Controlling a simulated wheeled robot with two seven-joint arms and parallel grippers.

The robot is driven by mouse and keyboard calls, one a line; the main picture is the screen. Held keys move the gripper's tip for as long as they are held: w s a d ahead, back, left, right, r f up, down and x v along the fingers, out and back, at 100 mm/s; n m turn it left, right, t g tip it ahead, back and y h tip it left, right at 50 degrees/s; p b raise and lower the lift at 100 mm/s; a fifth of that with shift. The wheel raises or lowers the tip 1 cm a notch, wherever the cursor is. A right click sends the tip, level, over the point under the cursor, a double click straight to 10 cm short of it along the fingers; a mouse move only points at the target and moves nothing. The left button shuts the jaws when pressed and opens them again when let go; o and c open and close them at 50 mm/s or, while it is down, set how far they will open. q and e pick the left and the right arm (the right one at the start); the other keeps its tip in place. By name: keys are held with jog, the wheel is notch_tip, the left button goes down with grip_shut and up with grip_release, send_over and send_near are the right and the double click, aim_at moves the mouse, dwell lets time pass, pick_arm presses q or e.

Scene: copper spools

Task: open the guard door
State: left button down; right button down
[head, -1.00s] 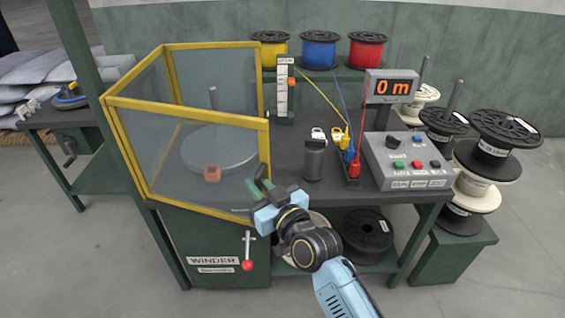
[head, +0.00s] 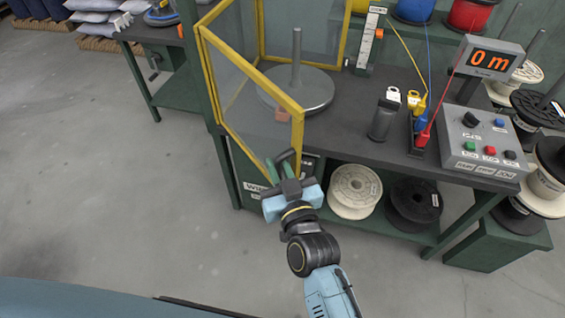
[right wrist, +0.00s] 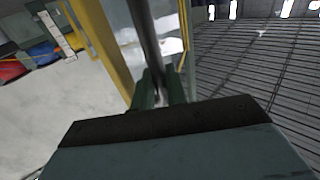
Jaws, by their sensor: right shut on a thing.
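The guard door (head: 250,96) is a clear panel in a yellow frame, on the left of the winder in the head view. It stands partly swung out past the table's front edge, its free edge towards me. My right gripper (head: 281,160) is at the lower part of that free edge. In the right wrist view its green fingers (right wrist: 163,92) are closed around a dark upright bar, the door handle (right wrist: 146,35). The yellow door frame (right wrist: 103,45) shows beside it. My left gripper is not in view.
A round turntable (head: 312,92) with an upright spindle (head: 296,50) stands behind the door. A control box (head: 485,145) and a dark cylinder (head: 382,120) are on the table to the right. Spools (head: 354,190) lie on the shelf below. The floor at left is clear.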

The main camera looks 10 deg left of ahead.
jog(key=c, duration=1.8)
grip_release()
jog(key=p+v, duration=0.1)
jog(key=v, duration=1.2)
jog(key=shift+s+d, duration=0.1)
jog(key=shift+s, duration=0.05)
